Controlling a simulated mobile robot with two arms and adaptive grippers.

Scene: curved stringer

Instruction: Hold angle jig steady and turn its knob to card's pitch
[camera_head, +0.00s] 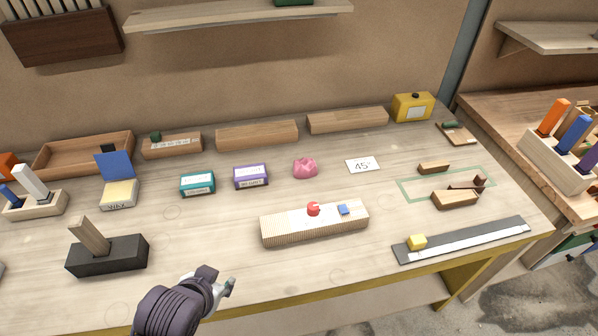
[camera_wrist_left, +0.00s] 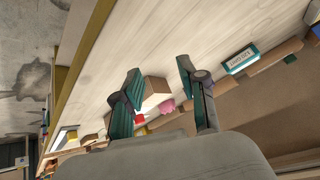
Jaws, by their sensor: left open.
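The angle jig (camera_head: 280,230) is a long ribbed wooden block on the bench, with a red knob (camera_head: 313,209) and a small blue piece (camera_head: 344,210) on its pale top. The white card (camera_head: 362,164) reads 45° and lies flat behind it to the right. My left gripper (camera_head: 230,287) is low in the head view, in front of the jig and to its left, apart from it. In the left wrist view its fingers (camera_wrist_left: 158,70) are spread and empty; a wooden block and a red spot, likely the knob (camera_wrist_left: 139,118), show beyond them. My right gripper is out of view.
A dark block with a wooden post (camera_head: 105,257) stands left of my gripper. A pink lump (camera_head: 305,168), teal box (camera_head: 197,184) and purple box (camera_head: 250,176) stand behind the jig. A dark ruled strip with a yellow block (camera_head: 417,242) lies right. Bench before the jig is clear.

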